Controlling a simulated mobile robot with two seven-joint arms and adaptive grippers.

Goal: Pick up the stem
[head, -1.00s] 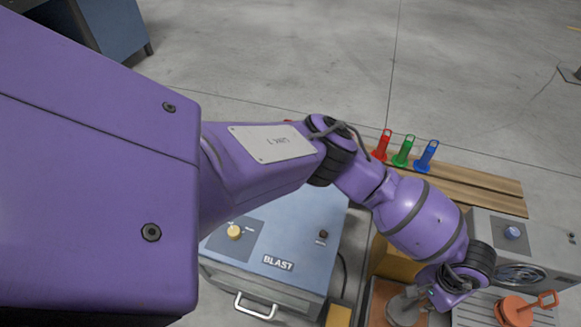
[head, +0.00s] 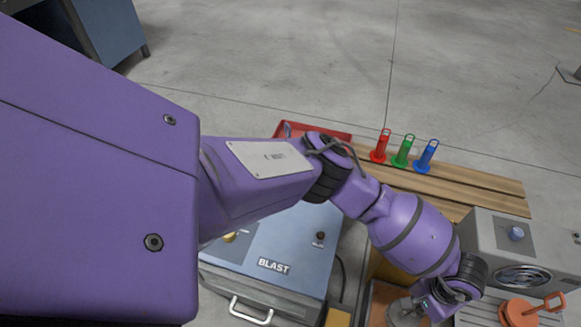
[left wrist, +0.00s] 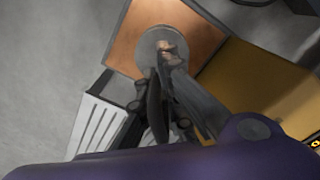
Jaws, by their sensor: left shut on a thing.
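My left gripper (left wrist: 166,78) is shut at a grey round disc (left wrist: 150,60) above an orange-brown square surface (left wrist: 200,22). A small pinkish-brown piece (left wrist: 167,50), which looks like the stem, shows between the fingertips over the disc's middle. Its lower part is hidden by the fingers. In the head view the left gripper (head: 420,302) is at the bottom edge, beside the grey disc (head: 400,314), partly cut off. I cannot tell whether the disc is lifted. The right gripper is not in view.
A blue BLAST box (head: 285,240) stands left of the gripper. A grey vented box (head: 500,240) and an orange handled disc (head: 517,312) are at the right. Red (head: 380,150), green (head: 402,153) and blue (head: 426,157) handled pieces stand on wooden slats behind. A red tray (head: 335,133) is partly hidden.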

